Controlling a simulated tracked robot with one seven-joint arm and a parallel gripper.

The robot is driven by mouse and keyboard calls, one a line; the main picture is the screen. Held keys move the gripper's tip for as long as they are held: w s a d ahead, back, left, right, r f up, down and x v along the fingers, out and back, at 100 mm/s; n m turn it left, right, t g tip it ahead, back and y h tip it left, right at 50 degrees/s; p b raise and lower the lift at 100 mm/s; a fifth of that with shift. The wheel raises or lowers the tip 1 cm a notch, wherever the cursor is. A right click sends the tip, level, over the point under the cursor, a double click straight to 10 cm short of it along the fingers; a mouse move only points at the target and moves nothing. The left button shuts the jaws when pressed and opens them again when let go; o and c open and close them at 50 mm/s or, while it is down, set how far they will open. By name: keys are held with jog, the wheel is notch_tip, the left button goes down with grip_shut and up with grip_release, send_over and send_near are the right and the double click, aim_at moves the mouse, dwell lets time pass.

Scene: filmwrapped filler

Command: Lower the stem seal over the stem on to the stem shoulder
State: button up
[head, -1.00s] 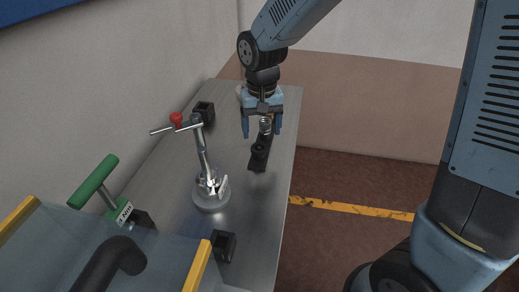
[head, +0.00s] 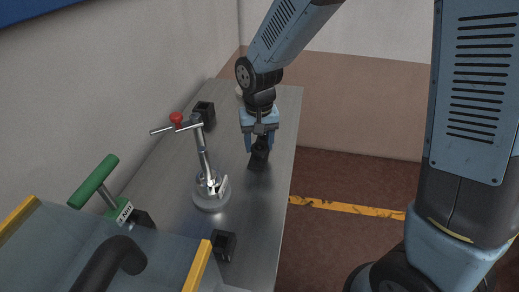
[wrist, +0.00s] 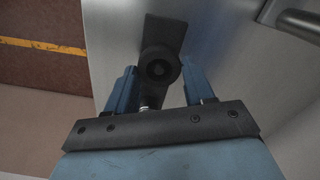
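A black round piece with a hollow centre (wrist: 158,66), which looks like the stem seal, stands on a dark plate (wrist: 165,30) on the bench. In the head view the dark plate (head: 258,163) shows just below my gripper (head: 259,150). In the wrist view my gripper (wrist: 160,72) has its blue fingers apart, one on each side of the black piece, with what look like narrow gaps. Contact cannot be made out. A small silver part (wrist: 148,102) shows between the fingers. A chrome upright (head: 204,155) on a round grey base stands left of my gripper; I cannot tell whether it is the stem.
Black blocks stand at the back (head: 204,112) and front (head: 223,245) of the metal bench (head: 250,215). A green T-handle (head: 94,180) is at the left. The bench right of the upright is mostly clear.

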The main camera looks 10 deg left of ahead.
jog(key=c, duration=0.6)
